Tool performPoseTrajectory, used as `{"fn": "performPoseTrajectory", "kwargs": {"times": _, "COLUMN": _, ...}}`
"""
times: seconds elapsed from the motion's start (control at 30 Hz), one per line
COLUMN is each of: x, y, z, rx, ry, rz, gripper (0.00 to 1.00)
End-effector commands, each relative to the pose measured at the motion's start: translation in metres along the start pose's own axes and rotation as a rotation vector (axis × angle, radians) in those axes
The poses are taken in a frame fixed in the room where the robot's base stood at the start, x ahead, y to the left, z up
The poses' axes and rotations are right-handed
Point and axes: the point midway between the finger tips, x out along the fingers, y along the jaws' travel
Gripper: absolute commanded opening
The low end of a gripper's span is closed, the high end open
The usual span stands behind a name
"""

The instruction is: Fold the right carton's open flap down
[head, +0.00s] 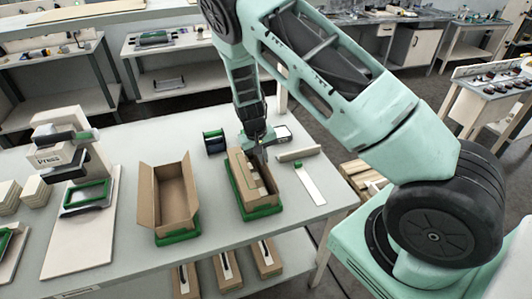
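The right carton (240,187) is a narrow brown box seated in a green holder (262,212) on the grey table. Brown panels show along its top, and a raised panel stands along its right side near the far end. My gripper (259,150) is at the carton's far end, close above or against that panel; I cannot tell whether they touch. The fingers are small and partly hidden, so their opening is unclear. The left carton (172,192) stands in its own green holder (178,237) with its top open and flaps spread.
A black and green dispenser (214,142) stands behind the cartons. A white strip (310,184) and a beige bar (298,154) lie to the right. A press (62,152) stands at the left. Bare table (215,228) lies between the cartons.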

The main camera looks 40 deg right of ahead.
Motion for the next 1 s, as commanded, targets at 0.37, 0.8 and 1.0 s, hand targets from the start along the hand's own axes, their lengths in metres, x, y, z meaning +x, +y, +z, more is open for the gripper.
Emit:
{"fn": "performPoseTrajectory", "kwargs": {"times": 0.37, "x": 0.008, "y": -0.021, "z": -0.001, "rx": -0.009, "ry": 0.005, "rz": 0.360, "gripper": 0.00}}
{"fn": "performPoseTrajectory", "kwargs": {"times": 0.8, "x": 0.018, "y": -0.036, "z": 0.000, "rx": -0.003, "ry": 0.003, "rz": 0.710, "gripper": 0.00}}
{"fn": "performPoseTrajectory", "kwargs": {"times": 1.0, "x": 0.018, "y": -0.039, "z": 0.000, "rx": -0.002, "ry": 0.001, "rz": 0.804, "gripper": 0.00}}
